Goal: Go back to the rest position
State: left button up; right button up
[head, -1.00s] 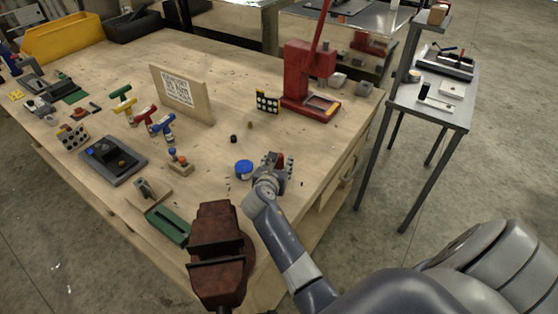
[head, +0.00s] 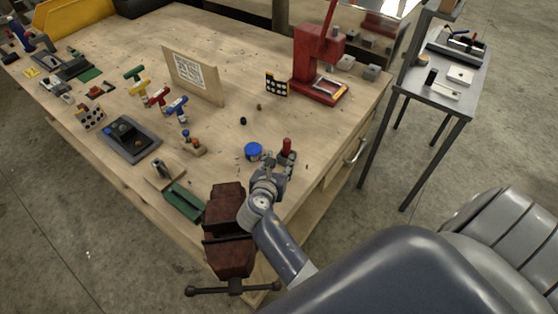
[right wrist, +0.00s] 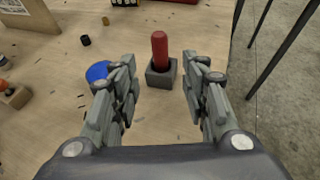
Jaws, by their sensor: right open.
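My right gripper (head: 272,172) is over the near right corner of the wooden workbench (head: 300,128). In the right wrist view my right gripper (right wrist: 165,100) has its fingers spread apart with nothing between the tips. A red peg (right wrist: 160,48) stands upright in a small grey block (right wrist: 161,77) just beyond the fingers; the red peg also shows in the head view (head: 287,146). A blue round lid (right wrist: 100,72) lies left of the block, partly hidden by the left finger. My left gripper is in neither view.
A dark red vise (head: 228,235) stands at the bench's near edge, close to my right forearm. A red press (head: 320,65) is at the back right. A wooden board with a printed sheet (head: 190,75) stands mid-bench. A grey side table (head: 440,95) is to the right.

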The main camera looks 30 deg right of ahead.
jog(key=s+f+m+g+y, duration=0.3)
jog(key=s+m+g+y, duration=0.1)
jog(key=s+m, duration=1.05)
jog(key=s+a+r+m+g+y, duration=0.25)
jog(key=s+a+m+y, duration=0.35)
jog(key=s+a+m, duration=0.45)
jog(key=s+d+f+b, duration=0.15)
jog(key=f+b, duration=0.25)
jog(key=f, duration=1.4)
jog(key=s+f+b, duration=0.2)
jog(key=f+b, duration=0.2)
jog(key=f, duration=1.3)
jog(key=s+d+f+g+b, duration=0.1)
jog(key=s+f+b, duration=0.1)
jog(key=s+f, duration=0.6)
jog(key=s+d+f+g+b, duration=0.1)
jog(key=s+d+f+b, duration=0.1)
jog(key=s+f, duration=0.6)
notch_tip(320, 180, down, 5)
jog(key=shift+r+h+b, duration=0.2)
jog(key=shift+h+b, duration=0.1)
jog(key=shift+b, duration=0.3)
